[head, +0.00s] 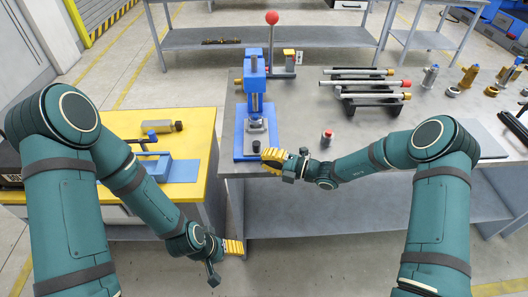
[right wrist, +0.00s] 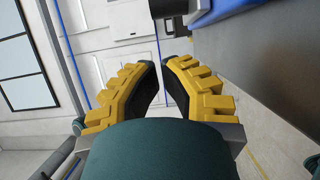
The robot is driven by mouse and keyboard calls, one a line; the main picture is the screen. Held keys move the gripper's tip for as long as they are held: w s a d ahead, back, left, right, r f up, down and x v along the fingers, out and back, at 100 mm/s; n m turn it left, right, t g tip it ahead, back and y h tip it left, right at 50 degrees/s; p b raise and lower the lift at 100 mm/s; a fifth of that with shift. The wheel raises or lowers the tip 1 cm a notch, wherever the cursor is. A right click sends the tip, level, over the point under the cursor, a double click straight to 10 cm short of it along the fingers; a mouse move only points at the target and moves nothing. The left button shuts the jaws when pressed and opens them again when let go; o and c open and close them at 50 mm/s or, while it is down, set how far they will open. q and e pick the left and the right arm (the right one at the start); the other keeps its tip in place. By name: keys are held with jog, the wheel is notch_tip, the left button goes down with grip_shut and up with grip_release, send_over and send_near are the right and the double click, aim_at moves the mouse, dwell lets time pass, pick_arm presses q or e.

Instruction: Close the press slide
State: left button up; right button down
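The blue press (head: 254,88) stands upright on the grey table. Its blue base (head: 242,146) reaches toward the table's front edge, with a grey block (head: 257,126) under the ram and a small dark knob (head: 256,146) near the front. How far the slide is out I cannot tell. My right gripper (head: 268,158) is beside the base's front right corner, close to the knob; contact is unclear. In the right wrist view its fingers (right wrist: 160,72) are partly apart with nothing between them; a blue edge (right wrist: 225,10) shows above. My left gripper (head: 238,247) hangs low before the table.
A red-topped lever (head: 272,18) rises behind the press. A rack of rods (head: 365,84) and a small red-topped part (head: 327,138) lie to the right. A yellow bench (head: 195,128) with a blue fixture (head: 153,165) stands left.

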jog(key=v, duration=1)
jog(key=s+f+m+g+h, duration=0.1)
jog(key=s+f+m+h, duration=0.3)
jog(key=s+m, duration=0.3)
jog(key=s+a+f+m+g+h, duration=0.1)
jog(key=s+f+m+h, duration=0.3)
jog(key=m, duration=1.1)
jog(key=s+a+f+m+g+h, duration=0.1)
jog(key=s+f+m+h, duration=0.3)
jog(key=s+m, duration=0.5)
jog(key=shift+s+f+m+g+h, duration=0.3)
jog(key=shift+s+f+m+g, duration=0.15)
jog(key=shift+m+g, duration=0.6)
jog(key=shift+w, duration=0.15)
